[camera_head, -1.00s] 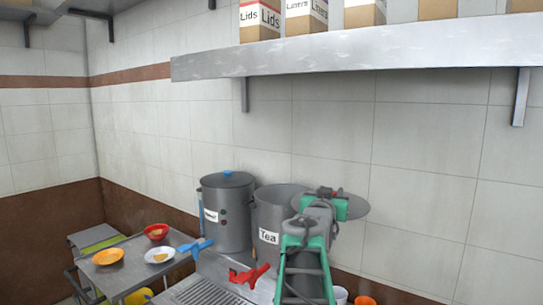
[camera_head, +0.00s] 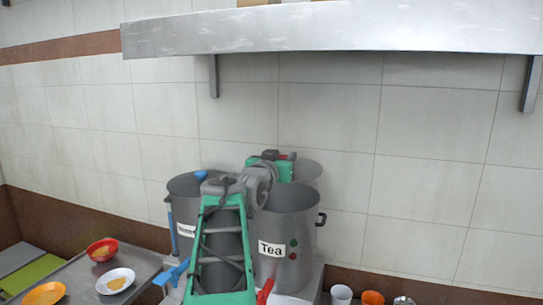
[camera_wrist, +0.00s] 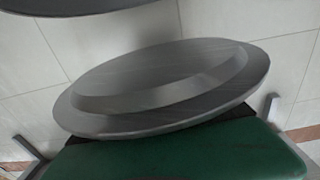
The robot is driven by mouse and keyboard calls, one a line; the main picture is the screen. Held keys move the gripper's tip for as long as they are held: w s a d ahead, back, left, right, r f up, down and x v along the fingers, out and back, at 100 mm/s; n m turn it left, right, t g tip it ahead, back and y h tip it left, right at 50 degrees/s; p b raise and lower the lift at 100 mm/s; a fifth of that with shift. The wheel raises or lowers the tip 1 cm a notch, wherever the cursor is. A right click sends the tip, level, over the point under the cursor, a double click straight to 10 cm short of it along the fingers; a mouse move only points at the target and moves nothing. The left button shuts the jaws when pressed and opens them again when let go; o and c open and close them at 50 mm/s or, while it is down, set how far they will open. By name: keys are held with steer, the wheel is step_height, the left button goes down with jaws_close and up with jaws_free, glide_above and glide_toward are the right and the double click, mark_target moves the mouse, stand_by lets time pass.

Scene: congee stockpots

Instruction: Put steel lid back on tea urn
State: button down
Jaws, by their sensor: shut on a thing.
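The steel lid (camera_head: 311,170) is a flat grey disc in the head view, partly hidden behind my green gripper (camera_head: 285,168). My gripper is shut on the lid and holds it up, tilted. The fingertips are hidden. The wrist view shows the lid (camera_wrist: 165,85) large and tilted, with my gripper's green body below it. The tea urn (camera_head: 298,240) is a tall grey pot with a white "Tea" label, open at the top. In the head view the lid overlaps the urn's far rim; the gap between them cannot be told.
A steel shelf (camera_head: 330,28) hangs above. Cups (camera_head: 372,298) stand at the lower right. Bowls and plates sit on a side table (camera_head: 80,278) at left.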

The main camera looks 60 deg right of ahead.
step_height(320, 180, down, 6)
steer(key=b, duration=0.4)
steer(key=shift+f, duration=0.2)
steer(key=shift+s+a+b, duration=0.1)
steer(key=shift+a+b, duration=0.1)
steer(key=shift+b, duration=0.25)
stand_by(0.7)
steer(key=shift+b, duration=0.5)
steer(key=shift+f+b, duration=0.5)
steer(key=shift+b, duration=0.25)
stand_by(0.4)
steer(key=c, duration=0.9)
jaws_free()
steer(key=shift+o, duration=0.7)
